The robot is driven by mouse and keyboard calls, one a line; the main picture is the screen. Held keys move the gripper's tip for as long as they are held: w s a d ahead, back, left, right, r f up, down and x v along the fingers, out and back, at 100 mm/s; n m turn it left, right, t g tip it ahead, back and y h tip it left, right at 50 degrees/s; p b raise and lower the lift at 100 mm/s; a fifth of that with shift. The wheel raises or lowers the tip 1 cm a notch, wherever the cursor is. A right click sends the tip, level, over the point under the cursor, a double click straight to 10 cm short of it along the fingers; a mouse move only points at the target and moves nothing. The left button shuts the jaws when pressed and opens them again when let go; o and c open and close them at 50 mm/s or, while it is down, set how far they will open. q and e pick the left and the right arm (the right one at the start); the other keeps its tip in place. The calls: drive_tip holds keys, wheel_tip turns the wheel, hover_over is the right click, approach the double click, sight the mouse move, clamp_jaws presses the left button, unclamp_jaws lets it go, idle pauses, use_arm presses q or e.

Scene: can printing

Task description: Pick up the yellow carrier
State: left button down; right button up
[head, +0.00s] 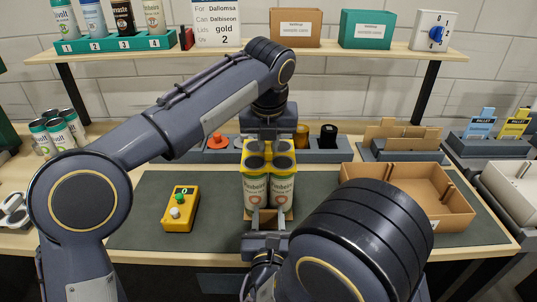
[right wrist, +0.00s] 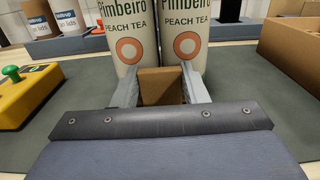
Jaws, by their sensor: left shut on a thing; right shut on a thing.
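The yellow carrier (head: 244,153) shows in the head view as yellow edges around several white Pimbeiro peach tea cans (head: 256,190) with dark lids. The cans mostly hide it. My left gripper (head: 268,132) is at the carrier's far end, shut on it, its fingertips largely hidden. My right gripper (head: 267,222) is at the near side, below the front cans. In the right wrist view its fingers (right wrist: 160,90) are shut on a tan block (right wrist: 161,86) in front of two cans (right wrist: 129,38). I cannot tell whether this block is part of the carrier.
A yellow button box (head: 180,212) stands left on the dark mat (head: 140,225). An open cardboard tray (head: 450,205) stands close on the right. A grey station (head: 215,155) with ink-like pots runs behind. A shelf (head: 330,50) is above. Silver cans (head: 58,133) stand far left.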

sight(269, 147)
use_arm(q)
wheel_tip(269, 147, up, 10)
idle(0.7)
use_arm(e)
drive_tip(key=o, duration=1.1)
